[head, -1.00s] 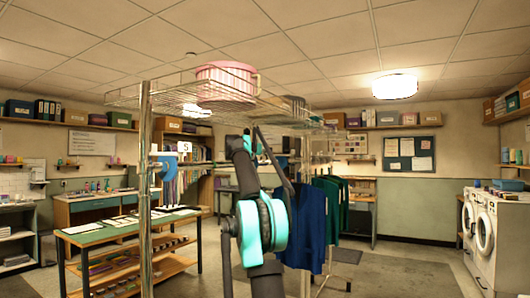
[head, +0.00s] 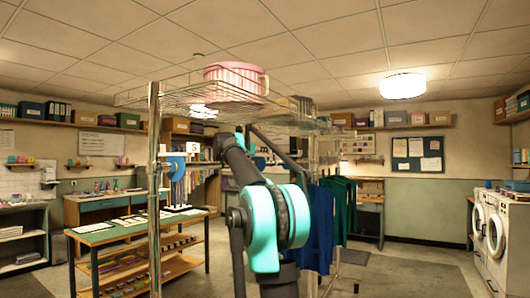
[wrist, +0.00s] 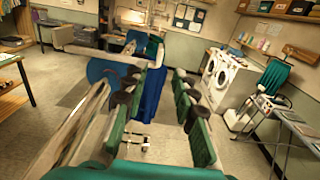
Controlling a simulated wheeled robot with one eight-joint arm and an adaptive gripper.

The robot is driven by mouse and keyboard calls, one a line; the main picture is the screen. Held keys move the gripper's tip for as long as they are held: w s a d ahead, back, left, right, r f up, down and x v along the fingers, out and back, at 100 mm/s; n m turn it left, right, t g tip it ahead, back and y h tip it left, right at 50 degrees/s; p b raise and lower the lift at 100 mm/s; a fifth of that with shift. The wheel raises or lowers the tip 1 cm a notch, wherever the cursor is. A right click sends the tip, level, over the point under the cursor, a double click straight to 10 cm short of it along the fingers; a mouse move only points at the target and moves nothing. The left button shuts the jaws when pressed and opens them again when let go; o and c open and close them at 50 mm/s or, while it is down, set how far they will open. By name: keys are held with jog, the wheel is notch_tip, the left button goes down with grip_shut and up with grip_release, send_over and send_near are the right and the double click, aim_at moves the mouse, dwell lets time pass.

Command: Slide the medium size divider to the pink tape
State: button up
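A blue round divider (head: 177,165) with a white "S" tag (head: 192,147) beside it is left of my arm in the head view. In the wrist view, one blue disc (wrist: 104,71) is near a pale rail (wrist: 100,52), left of my gripper, and another (wrist: 137,38) is farther back. I cannot read a medium mark on either, and I cannot make out pink tape. My gripper (wrist: 167,76) shows open in the wrist view, its two green-and-black fingers apart. A blue garment (wrist: 149,96) shows between them, apparently beyond. In the head view my arm hides the gripper.
A wire shelf (head: 140,95) holding a pink striped tub (head: 235,77) is overhead. A metal post (head: 154,200) stands at left. Green garments (head: 343,205) hang right of my arm.

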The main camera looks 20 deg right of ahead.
jog(key=shift+s+a, duration=0.25)
jog(key=shift+a, duration=0.1)
jog(key=s+a+f+m+g+y, duration=0.15)
jog(key=s+f+m, duration=0.4)
jog(key=f, duration=0.65)
jog(key=s+a+f+m+g+y, duration=0.15)
jog(key=s+f+m+y, duration=0.35)
jog(key=f, duration=0.7)
jog(key=s+a+f+m+g, duration=0.15)
jog(key=s+f+m, duration=0.4)
jog(key=f, duration=0.75)
jog(key=s+a+f+m+y, duration=0.2)
jog(key=s+a+f, duration=0.3)
jog(key=s+f, duration=0.5)
jog(key=s+a+f+m+g+y, duration=0.1)
jog(key=s+a+f+m+y, duration=0.2)
jog(key=s+a+f, duration=0.3)
jog(key=s+a+f+m+g+y, duration=0.1)
jog(key=s+a+f+m, duration=0.3)
jog(key=s+f, duration=1)
jog(key=shift+s+a+m+y, duration=0.3)
jog(key=shift+s+a+y, duration=0.35)
jog(key=shift+y, duration=0.2)
